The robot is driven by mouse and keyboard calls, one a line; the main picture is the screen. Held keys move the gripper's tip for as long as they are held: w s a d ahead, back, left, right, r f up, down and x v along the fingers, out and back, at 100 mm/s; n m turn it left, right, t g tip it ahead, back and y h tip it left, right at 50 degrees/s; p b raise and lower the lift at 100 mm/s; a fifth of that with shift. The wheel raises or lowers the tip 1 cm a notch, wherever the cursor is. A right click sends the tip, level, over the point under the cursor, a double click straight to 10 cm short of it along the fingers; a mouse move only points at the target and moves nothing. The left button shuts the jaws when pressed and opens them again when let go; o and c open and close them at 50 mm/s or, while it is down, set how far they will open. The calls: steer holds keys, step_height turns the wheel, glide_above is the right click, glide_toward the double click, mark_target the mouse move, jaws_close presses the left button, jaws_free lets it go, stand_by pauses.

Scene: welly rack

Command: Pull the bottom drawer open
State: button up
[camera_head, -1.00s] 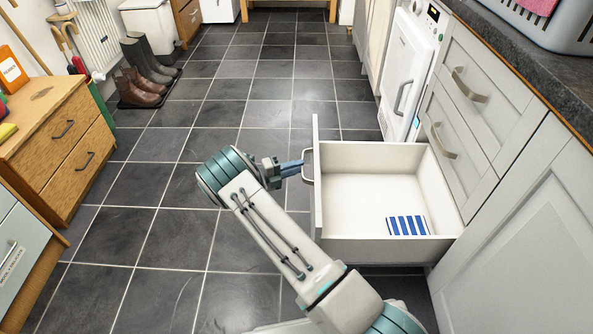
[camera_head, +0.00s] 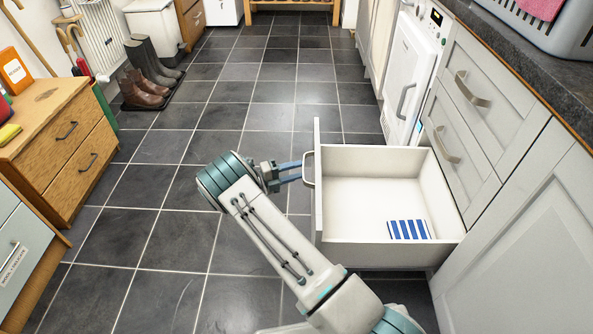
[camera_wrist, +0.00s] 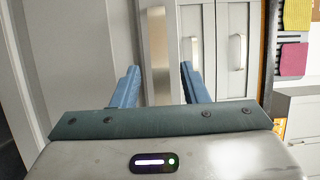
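The bottom drawer (camera_head: 370,256) stands well out from the grey cabinet on the right, its white inside showing. A blue-and-white striped item (camera_head: 409,229) lies in it. The drawer's metal handle (camera_head: 307,168) is on the front panel, facing left. My gripper (camera_head: 297,172) is at the handle, with its two blue fingers apart. The wrist view also shows the gripper (camera_wrist: 160,67) with a clear gap between the fingers, and a pale metal bar that looks like the handle (camera_wrist: 157,40) beyond the gap. The head view does not show clearly whether the fingertips still straddle the handle.
Two closed drawers, an upper (camera_head: 470,88) and a middle (camera_head: 446,144), sit above the open one. A white appliance (camera_head: 408,75) stands beyond. A wooden chest (camera_head: 62,150) and boots (camera_head: 140,88) are at left. The tiled floor (camera_head: 215,110) between is clear.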

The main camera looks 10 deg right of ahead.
steer(key=s+a+p, duration=0.1)
steer(key=s+a, duration=0.1)
steer(key=a, duration=1.1)
steer(key=shift+s+p, duration=0.15)
steer(key=shift+p, duration=0.25)
steer(key=shift+d, duration=0.1)
